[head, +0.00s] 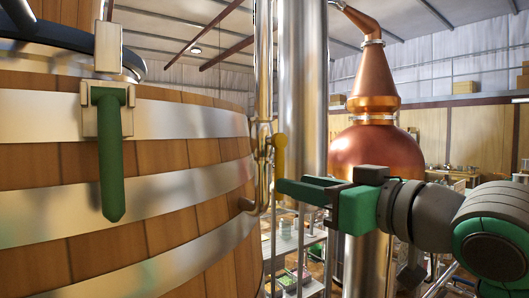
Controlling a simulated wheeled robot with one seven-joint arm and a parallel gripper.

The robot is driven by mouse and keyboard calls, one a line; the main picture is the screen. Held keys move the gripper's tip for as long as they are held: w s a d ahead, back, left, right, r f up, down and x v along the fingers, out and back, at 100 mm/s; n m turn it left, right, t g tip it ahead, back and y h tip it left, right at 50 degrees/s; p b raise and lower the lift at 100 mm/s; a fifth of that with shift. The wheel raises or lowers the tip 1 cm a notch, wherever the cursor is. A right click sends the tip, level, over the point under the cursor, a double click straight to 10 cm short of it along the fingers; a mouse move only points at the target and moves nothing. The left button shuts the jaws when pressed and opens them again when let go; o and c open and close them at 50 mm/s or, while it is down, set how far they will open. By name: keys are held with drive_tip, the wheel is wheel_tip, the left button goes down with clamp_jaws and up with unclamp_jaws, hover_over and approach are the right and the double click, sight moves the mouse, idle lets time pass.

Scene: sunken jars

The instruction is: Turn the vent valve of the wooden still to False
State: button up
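The wooden still (185,210) fills the left side of the head view, a vat of planks with wide metal bands. A green lever handle (110,155) hangs straight down from a pale square fitting on its front. A yellow handle (279,155) stands upright on the thin metal pipe at the still's right edge. The frame does not show which handle is the vent valve. My gripper (292,188), green and dark grey, comes in from the right and points left. Its tips are just below the yellow handle in the picture; contact and finger gap cannot be made out.
A thick vertical steel column (302,90) rises behind my gripper. A copper still (375,145) with a tapering neck stands behind my arm. Metal shelving (290,245) with small items shows low in the background. Boxes (465,87) sit on a high ledge at right.

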sight(279, 167)
drive_tip(key=shift+x, duration=3.2)
clamp_jaws()
